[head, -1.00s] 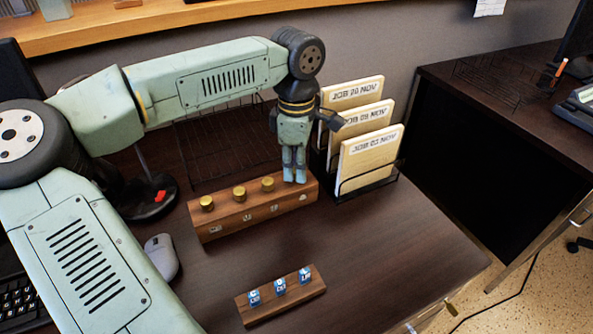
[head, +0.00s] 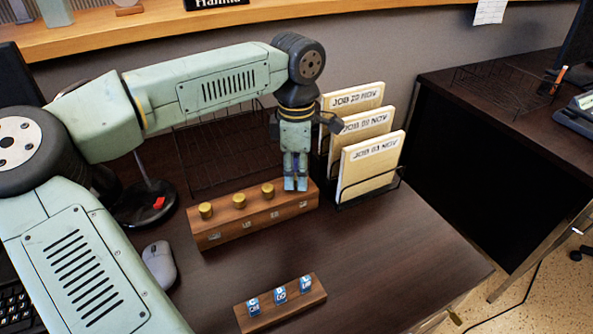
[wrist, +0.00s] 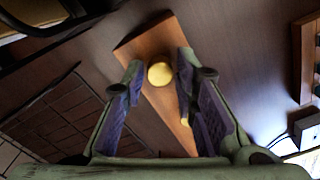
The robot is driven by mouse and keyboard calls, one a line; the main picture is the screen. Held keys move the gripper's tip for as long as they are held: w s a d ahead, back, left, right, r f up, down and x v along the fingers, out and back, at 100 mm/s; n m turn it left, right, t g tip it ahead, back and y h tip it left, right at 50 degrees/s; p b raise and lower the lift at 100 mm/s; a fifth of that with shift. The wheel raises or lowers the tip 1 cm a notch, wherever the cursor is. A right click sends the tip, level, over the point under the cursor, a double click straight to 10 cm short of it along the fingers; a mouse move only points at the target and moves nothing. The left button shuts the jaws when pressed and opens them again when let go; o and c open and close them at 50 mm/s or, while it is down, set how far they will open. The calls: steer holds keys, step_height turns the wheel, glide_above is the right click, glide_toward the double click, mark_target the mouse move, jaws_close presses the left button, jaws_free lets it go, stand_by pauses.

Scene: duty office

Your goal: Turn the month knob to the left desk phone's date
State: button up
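A long wooden block (head: 225,238) stands on the dark desk, with brass knobs along its top and small label windows on its front. Three knobs show in the head view: left (head: 206,210), middle (head: 239,200) and right (head: 268,191). My gripper (head: 296,186) points down over the block's right end and hides what is there. In the wrist view a brass knob (wrist: 160,74) lies between my open fingers, with gaps on both sides; another knob (wrist: 186,121) is partly hidden by the right finger. I cannot read the windows or any phone's date.
A black wire rack (head: 372,197) of cards marked JOB and NOV stands close right of my gripper. A small wooden stand (head: 290,313) with blue-and-white blocks is in front. A mouse (head: 160,264) lies left. A device (head: 574,112), cut off, sits on the right desk.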

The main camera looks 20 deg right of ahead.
steer(key=shift+o, duration=1.2)
step_height(320, 180, up, 12)
